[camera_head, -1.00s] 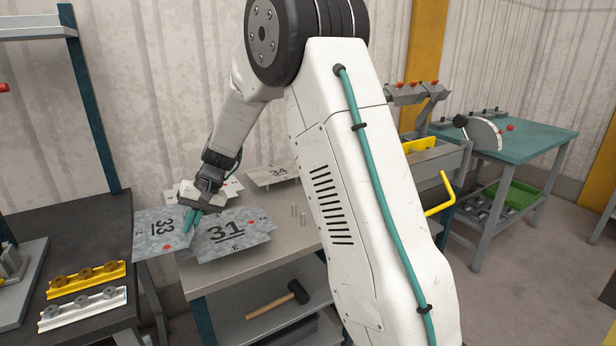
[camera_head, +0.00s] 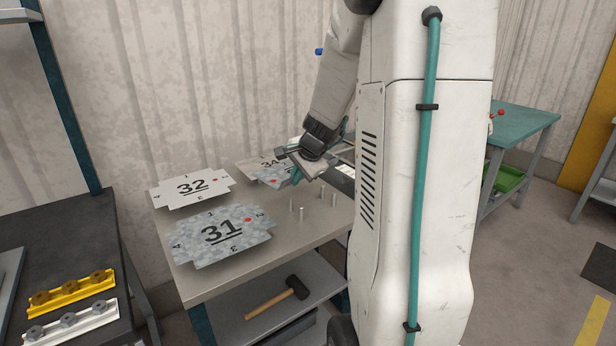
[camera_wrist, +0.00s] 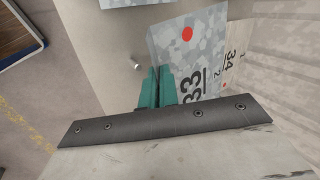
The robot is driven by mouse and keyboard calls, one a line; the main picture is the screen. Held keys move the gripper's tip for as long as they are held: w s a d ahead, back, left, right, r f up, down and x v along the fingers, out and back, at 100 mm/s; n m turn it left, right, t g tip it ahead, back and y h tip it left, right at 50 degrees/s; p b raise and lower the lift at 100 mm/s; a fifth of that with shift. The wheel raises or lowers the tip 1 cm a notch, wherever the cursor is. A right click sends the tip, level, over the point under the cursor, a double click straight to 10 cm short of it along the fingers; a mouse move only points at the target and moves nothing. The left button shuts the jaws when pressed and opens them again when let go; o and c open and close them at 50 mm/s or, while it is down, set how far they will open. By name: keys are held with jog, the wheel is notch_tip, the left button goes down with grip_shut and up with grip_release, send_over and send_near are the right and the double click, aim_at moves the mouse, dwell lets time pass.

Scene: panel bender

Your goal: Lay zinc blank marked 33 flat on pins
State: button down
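The mottled zinc blank marked 33 (camera_wrist: 203,58) has a red dot and fills the upper right of the wrist view. My gripper (camera_wrist: 157,88) is shut on one edge of it. In the head view the blank (camera_head: 272,179) is partly hidden behind my gripper (camera_head: 296,176) and overlaps blank 34 in the picture. Several upright metal pins (camera_head: 301,213) stand on the grey table, in front of and to the right of the held blank. One pin (camera_wrist: 136,66) shows in the wrist view, left of the blank and apart from it.
Mottled blank 31 (camera_head: 222,232) and plain white blank 32 (camera_head: 190,187) lie on the left of the table (camera_head: 275,245). Plain blank 34 (camera_head: 248,164) lies at the back. A hammer (camera_head: 280,297) lies on the lower shelf. My arm hides the table's right end.

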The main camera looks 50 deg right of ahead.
jog(key=shift+m+h, duration=0.4)
jog(key=shift+m, duration=0.5)
jog(key=shift+s+d+f, duration=0.35)
jog(key=shift+s+f, duration=0.1)
jog(key=shift+f, duration=0.85)
jog(key=shift+s+d+f, duration=0.4)
jog(key=shift+s+f, duration=0.1)
jog(key=shift+f, duration=0.8)
jog(key=shift+s+d+f, duration=0.35)
jog(key=shift+s+f, duration=0.1)
jog(key=shift+f, duration=0.85)
jog(key=shift+f, duration=0.35)
jog(key=c, duration=1.6)
grip_release()
jog(key=shift+r, duration=0.15)
jog(key=v, duration=0.7)
jog(key=shift+s+a+r, duration=0.1)
jog(key=shift+s+r, duration=0.05)
jog(key=shift+r, duration=0.1)
